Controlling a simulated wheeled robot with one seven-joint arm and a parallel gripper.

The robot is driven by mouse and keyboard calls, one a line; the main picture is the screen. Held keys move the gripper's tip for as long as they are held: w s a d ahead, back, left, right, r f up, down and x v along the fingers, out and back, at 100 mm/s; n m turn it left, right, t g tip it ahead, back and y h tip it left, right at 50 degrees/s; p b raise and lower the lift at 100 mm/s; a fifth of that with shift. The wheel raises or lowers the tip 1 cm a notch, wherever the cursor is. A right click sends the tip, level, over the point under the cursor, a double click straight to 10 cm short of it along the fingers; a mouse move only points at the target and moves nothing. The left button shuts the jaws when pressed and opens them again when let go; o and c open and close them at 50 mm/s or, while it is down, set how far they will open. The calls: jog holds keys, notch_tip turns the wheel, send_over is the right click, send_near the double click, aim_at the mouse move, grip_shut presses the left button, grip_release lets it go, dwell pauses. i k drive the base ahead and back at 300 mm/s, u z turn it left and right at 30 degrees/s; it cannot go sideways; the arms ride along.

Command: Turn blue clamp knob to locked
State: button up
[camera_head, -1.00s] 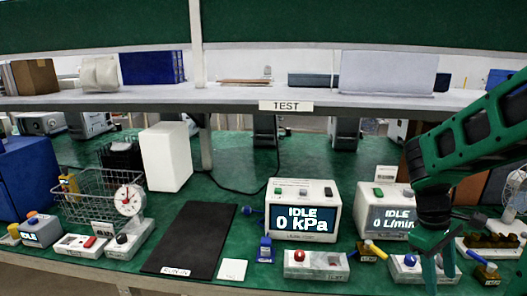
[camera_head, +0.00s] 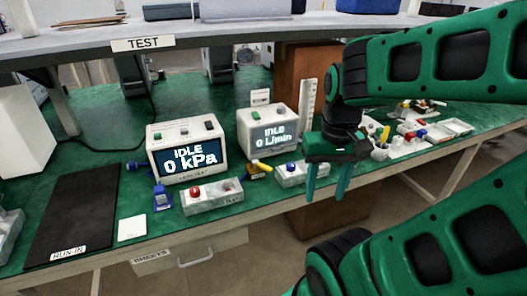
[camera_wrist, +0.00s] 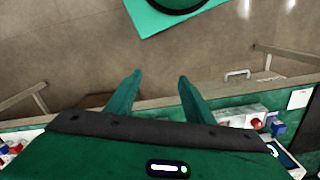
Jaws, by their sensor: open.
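Several blue parts are in the head view, and I cannot tell which is the clamp knob. A blue knob (camera_head: 134,168) sticks out left of the 0 kPa box (camera_head: 187,147). A small blue block (camera_head: 162,198) stands in front of that box. A blue button (camera_head: 290,166) sits on a white box (camera_head: 302,175) right of the yellow-handled part. My gripper (camera_head: 326,190) is open and empty, fingers pointing down, at the bench's front edge, right of the blue button. In the wrist view my gripper's fingers (camera_wrist: 160,80) are apart with only floor between them.
The 0 L/min box (camera_head: 268,130), a yellow-handled part (camera_head: 259,168) and a white box with a red button (camera_head: 212,196) stand on the green bench. A black RUN-IN mat (camera_head: 72,222) lies at left. A shelf labelled TEST (camera_head: 140,43) overhangs the back. A drawer (camera_head: 190,250) hangs below.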

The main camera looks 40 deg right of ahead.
aim_at(291, 166)
jog(key=u, duration=0.6)
jog(key=k, duration=1.25)
jog(key=z, duration=0.55)
jog(key=i, duration=1)
jog(key=u, duration=0.05)
